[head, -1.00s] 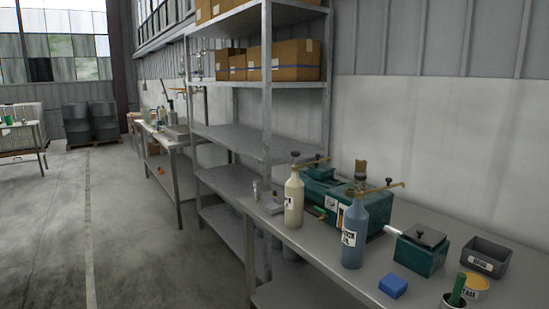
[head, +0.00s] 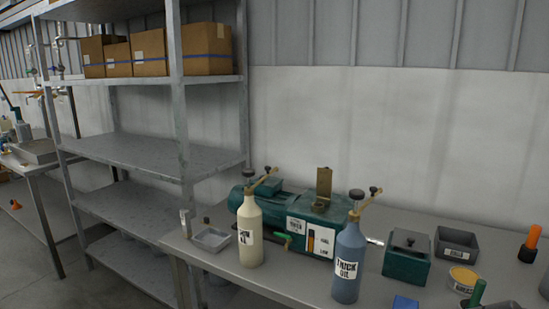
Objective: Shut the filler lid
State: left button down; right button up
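The green machine (head: 278,213) stands on the bench against the wall. A brass-brown flap, which looks like the filler lid (head: 323,184), stands upright on its top, so it appears open. The opening at its foot is too small to make out. A cream bottle (head: 249,232) and a blue bottle labelled THICK OIL (head: 347,262) stand in front of the machine and hide parts of it. Neither of my grippers is in view.
Right of the machine are a small green box with a dark lid (head: 407,258), a grey bin (head: 456,243) and a yellow-topped tin (head: 463,279). A shallow metal tray (head: 211,238) sits at the bench's left end. Metal shelving (head: 150,155) with cardboard boxes stands left.

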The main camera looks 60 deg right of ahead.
aim_at(324, 176)
jog(key=i, duration=2.35)
jog(key=z, duration=3.65)
